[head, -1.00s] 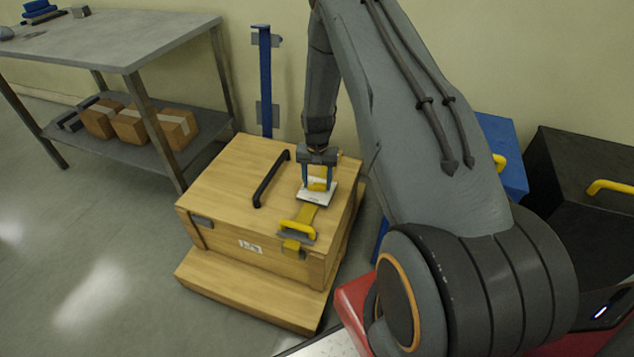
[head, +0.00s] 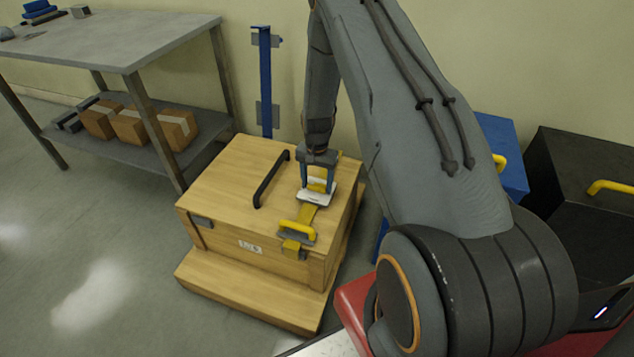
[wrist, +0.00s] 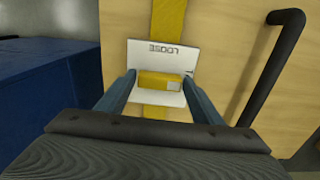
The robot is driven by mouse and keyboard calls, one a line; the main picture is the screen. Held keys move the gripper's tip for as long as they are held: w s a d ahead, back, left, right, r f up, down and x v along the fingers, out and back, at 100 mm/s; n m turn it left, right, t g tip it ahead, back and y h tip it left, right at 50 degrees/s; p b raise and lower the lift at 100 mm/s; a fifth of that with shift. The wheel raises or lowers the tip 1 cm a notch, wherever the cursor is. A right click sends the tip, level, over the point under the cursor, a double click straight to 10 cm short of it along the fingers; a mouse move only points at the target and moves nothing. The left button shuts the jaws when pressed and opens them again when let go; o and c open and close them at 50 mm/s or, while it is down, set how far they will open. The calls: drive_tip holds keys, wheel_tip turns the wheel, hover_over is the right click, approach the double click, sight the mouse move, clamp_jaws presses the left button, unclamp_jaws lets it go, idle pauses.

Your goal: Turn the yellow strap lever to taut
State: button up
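The yellow strap lever (head: 317,186) is a short yellow block on a white plate (head: 312,197) on top of a wooden crate (head: 225,180). In the wrist view the lever (wrist: 160,81) lies crosswise over the plate (wrist: 150,55), which reads LOOSE. A yellow strap (wrist: 168,20) runs under the plate. My gripper (head: 318,187) points down over the lever. In the wrist view the fingers of my gripper (wrist: 160,82) stand apart, one on each side of the lever, with little gap. Contact cannot be made out clearly.
A black bar handle (head: 271,180) stands on the lid beside the plate. A yellow handle (head: 297,228) sits at the crate's front edge. A blue box (head: 503,155) and a black box (head: 590,165) stand right. A metal table (head: 120,40) stands left, with open floor before it.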

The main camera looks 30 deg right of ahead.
drive_tip(key=shift+o, duration=0.9)
drive_tip(key=shift+r, duration=3.95)
wheel_tip(320, 180, up, 10)
drive_tip(key=n+p, duration=0.2)
drive_tip(key=p, duration=0.1)
hover_over(317, 184)
drive_tip(key=s+a, duration=0.4)
drive_tip(key=s+a+r+n+p, duration=0.2)
drive_tip(key=s+a+r, duration=0.2)
drive_tip(key=s+r, duration=0.45)
drive_tip(key=s+a+r+n+p, duration=0.2)
drive_tip(key=s+a+r+p, duration=0.1)
drive_tip(key=s+r, duration=0.55)
drive_tip(key=s+a+r+n+p, duration=0.2)
drive_tip(key=s+a+r+n, duration=0.1)
drive_tip(key=s+r, duration=0.4)
drive_tip(key=shift+s+r, duration=0.4)
drive_tip(key=shift+s, duration=0.85)
